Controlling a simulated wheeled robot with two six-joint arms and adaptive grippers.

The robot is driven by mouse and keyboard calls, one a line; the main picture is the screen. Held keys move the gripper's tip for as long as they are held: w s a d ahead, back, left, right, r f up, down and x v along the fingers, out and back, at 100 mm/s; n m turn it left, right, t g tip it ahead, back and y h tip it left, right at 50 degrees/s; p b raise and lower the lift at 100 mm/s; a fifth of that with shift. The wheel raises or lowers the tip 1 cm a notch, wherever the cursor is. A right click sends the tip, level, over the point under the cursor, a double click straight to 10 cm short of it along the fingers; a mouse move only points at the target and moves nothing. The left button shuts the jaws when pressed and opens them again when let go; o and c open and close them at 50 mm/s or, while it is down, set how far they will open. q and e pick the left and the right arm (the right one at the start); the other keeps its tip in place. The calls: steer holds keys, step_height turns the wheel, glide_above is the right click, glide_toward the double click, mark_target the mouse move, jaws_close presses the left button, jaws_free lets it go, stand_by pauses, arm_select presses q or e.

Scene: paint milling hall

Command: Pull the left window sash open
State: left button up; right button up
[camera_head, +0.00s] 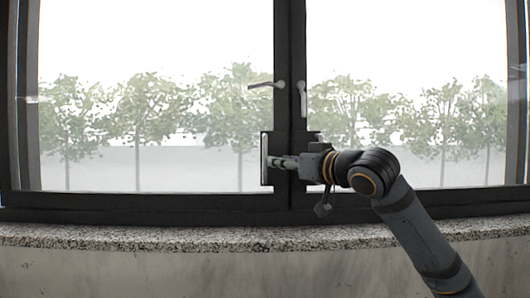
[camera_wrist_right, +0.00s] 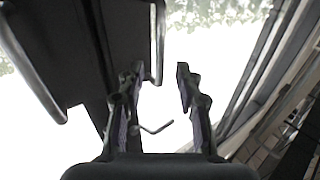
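The left window sash (camera_head: 150,200) has a dark frame and looks closed or nearly so. Its lever handle (camera_head: 265,85) lies horizontal, pointing left. A pale vertical pull bar (camera_head: 264,158) sits lower on its inner stile. My right gripper (camera_head: 277,162) is at this bar, seen from the side. In the right wrist view its two fingers (camera_wrist_right: 160,80) stand apart. A grey bar (camera_wrist_right: 158,40) reaches down between the fingertips, closer to the left finger; I cannot tell whether they touch. My left gripper is out of view.
The right sash (camera_head: 420,198) has its handle (camera_head: 302,98) hanging vertical. My right forearm and wrist cross in front of it. A speckled stone sill (camera_head: 130,238) runs below the window. The area before the left sash is clear.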

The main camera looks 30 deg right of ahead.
mark_target(266, 160)
steer(key=w, duration=0.1)
steer(key=w+p, duration=0.1)
steer(key=w, duration=0.1)
steer(key=w+p, duration=0.1)
steer(key=shift+w+a+r, duration=0.15)
steer(key=shift+w+r, duration=0.1)
steer(key=shift+w, duration=0.15)
steer(key=w, duration=0.1)
steer(key=p, duration=0.1)
steer(key=w+p, duration=0.1)
steer(key=shift+w+f, duration=0.25)
steer(key=shift+w, duration=0.1)
steer(key=shift+w+f, duration=0.1)
steer(key=shift+w, duration=0.05)
steer(key=shift+c, duration=0.4)
jaws_close()
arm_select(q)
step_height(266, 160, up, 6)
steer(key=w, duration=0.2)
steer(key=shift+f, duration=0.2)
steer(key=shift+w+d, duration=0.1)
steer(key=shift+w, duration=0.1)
